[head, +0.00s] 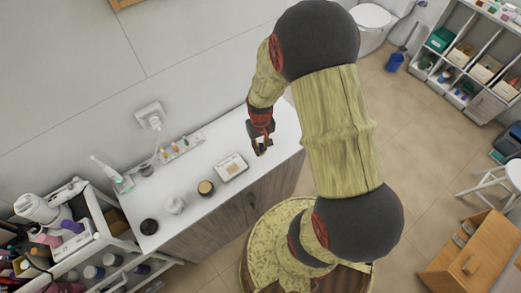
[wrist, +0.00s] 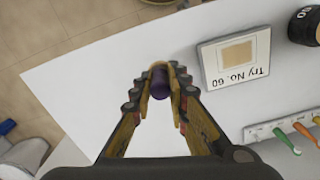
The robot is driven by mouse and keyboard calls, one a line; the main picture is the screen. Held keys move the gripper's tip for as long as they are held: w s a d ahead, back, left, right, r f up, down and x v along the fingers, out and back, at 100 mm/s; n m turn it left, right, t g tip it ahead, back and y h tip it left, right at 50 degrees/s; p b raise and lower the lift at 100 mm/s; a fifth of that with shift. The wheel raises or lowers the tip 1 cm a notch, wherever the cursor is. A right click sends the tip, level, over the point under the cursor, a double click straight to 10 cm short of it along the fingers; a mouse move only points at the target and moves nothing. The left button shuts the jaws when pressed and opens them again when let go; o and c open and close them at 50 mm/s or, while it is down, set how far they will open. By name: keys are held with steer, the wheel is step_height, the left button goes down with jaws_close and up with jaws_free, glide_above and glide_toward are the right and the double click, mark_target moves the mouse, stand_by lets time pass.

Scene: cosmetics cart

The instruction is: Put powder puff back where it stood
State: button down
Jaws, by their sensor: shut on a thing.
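My gripper (wrist: 160,90) is shut on a small, dark purple, rounded thing (wrist: 160,80), seemingly the powder puff. The fingers cover its sides, so its full shape is hidden. In the head view my gripper (head: 262,147) is over the right part of the white counter top (head: 270,165), beyond the flat card (head: 231,167). The held thing is too small to make out well there. In the wrist view the card (wrist: 235,54), marked "Try No. 60", lies to the right of the gripper. I cannot tell whether the held thing touches the counter.
A tan-topped round jar (head: 205,188), a white jar (head: 174,205) and a black jar (head: 149,227) stand left of the card. A holder with coloured toothbrushes (head: 180,148) lies along the wall. A loaded cart (head: 80,240) stands at the left. Bare counter surrounds the gripper.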

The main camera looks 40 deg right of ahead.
steer(key=shift+w+d+f, duration=0.15)
steer(key=shift+w+f, duration=0.05)
steer(key=shift+f, duration=0.15)
steer(key=shift+w+f, duration=0.15)
steer(key=shift+f, duration=1.5)
steer(key=shift+f, duration=0.1)
steer(key=shift+f, duration=0.15)
steer(key=c, duration=1.7)
jaws_free()
steer(key=shift+r, duration=0.2)
